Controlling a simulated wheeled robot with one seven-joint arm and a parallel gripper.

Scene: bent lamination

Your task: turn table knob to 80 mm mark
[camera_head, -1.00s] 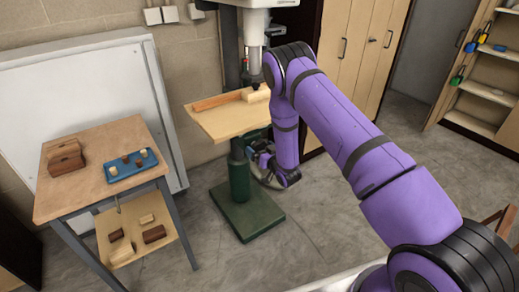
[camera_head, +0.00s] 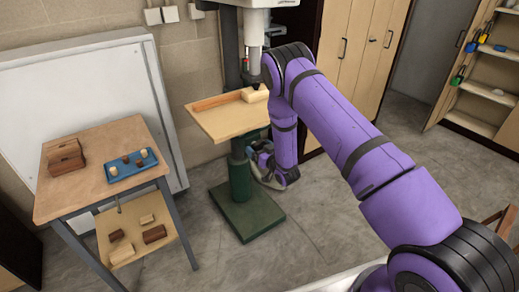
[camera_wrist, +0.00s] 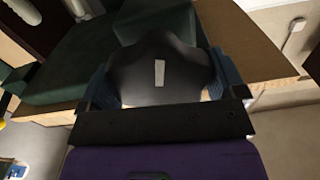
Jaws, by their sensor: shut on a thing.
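The table knob (camera_wrist: 160,72) is a dark, broad, lobed shape with one pale mark in the wrist view. My gripper (camera_wrist: 163,82) is shut on it, with a blue finger on each side. The drill press's wooden table (camera_head: 233,118) carries a long brown strip and a pale block (camera_head: 255,94). In the head view my gripper is low beside the green column, below the table's right side. The knob cannot be made out there, and no 80 mm mark is readable in either view.
A wooden bench (camera_head: 78,196) with a blue tray (camera_head: 131,165) and wood blocks stands at left. Tall cabinets (camera_head: 347,45) are behind my arm. The press's green base (camera_head: 247,216) stands on grey floor, which is open in front.

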